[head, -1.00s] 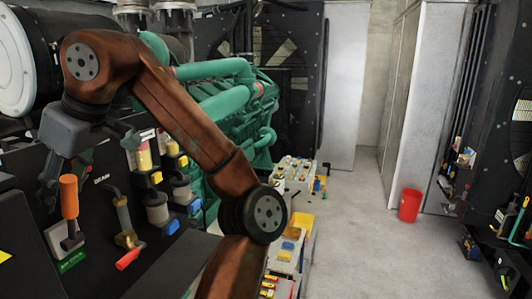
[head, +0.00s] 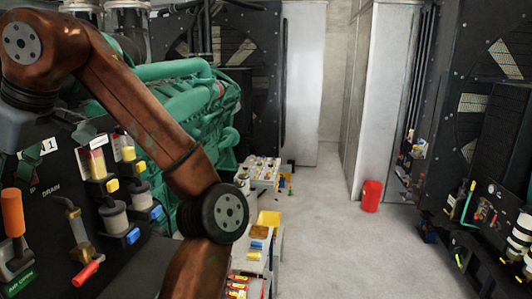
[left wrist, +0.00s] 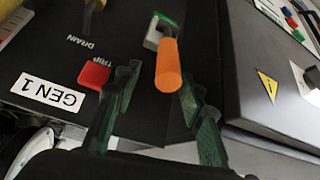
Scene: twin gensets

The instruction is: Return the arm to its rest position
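My left arm (head: 137,107) comes up from the bottom and bends over to the left in the head view. Its left gripper is partly cut off at the left edge. In the left wrist view the left gripper (left wrist: 160,108) is open and empty, its two dark green fingers apart. An orange handle (left wrist: 168,68) on the black panel lies beyond and between the fingertips, with no finger seen touching it. The handle also shows at the left edge of the head view (head: 12,212), below the gripper. My right gripper is not in view.
The black panel (head: 60,240) carries a red-ended lever (head: 86,272) and filter bowls (head: 113,217) close to the arm. The green engine (head: 200,110) stands behind it. A parts cart (head: 268,218) is right of the elbow. A red bucket (head: 371,196) stands on otherwise open floor (head: 330,250).

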